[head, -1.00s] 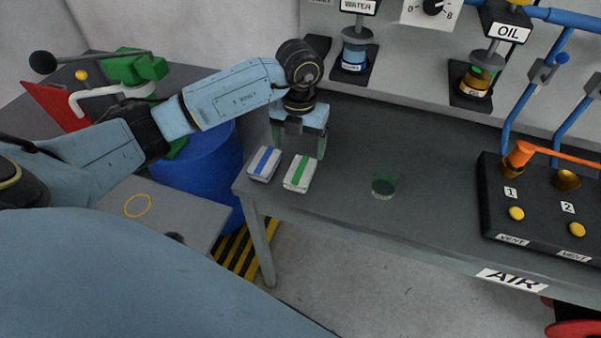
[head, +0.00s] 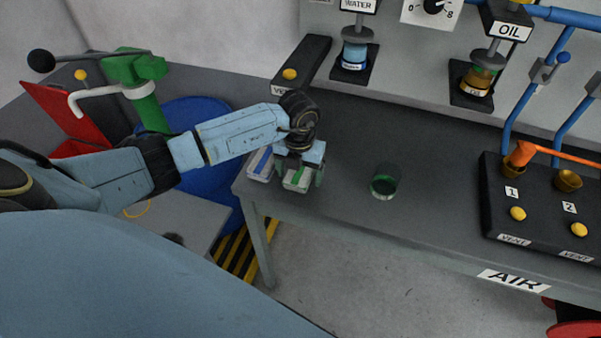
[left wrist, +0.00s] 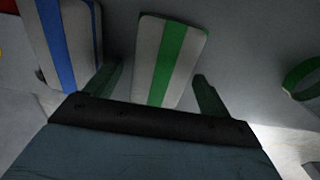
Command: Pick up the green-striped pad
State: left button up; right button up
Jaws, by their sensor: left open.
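The green-striped pad (head: 297,180) is white with a green stripe and lies flat near the table's left front corner. It also shows in the left wrist view (left wrist: 150,62), where its near end lies between my open fingers. My left gripper (head: 297,176) is open, pointing down over this pad, and hides part of it in the head view. In the left wrist view its two fingers (left wrist: 155,90) stand on either side of the pad, apart from its edges. Contact cannot be told. My right gripper is not in view.
A blue-striped pad (head: 260,164) lies just left of the green-striped one, close to the left finger. A green-rimmed glass (head: 384,182) stands to the right on the table (head: 340,205). A black vent block (head: 302,64) is behind. The table between pad and glass is clear.

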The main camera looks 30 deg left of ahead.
aim_at(299, 173)
pick_arm(q)
jog(key=c, duration=1.1)
jog(key=shift+o, duration=0.2)
notch_tip(299, 173, up, 10)
jog(key=shift+p, duration=0.3)
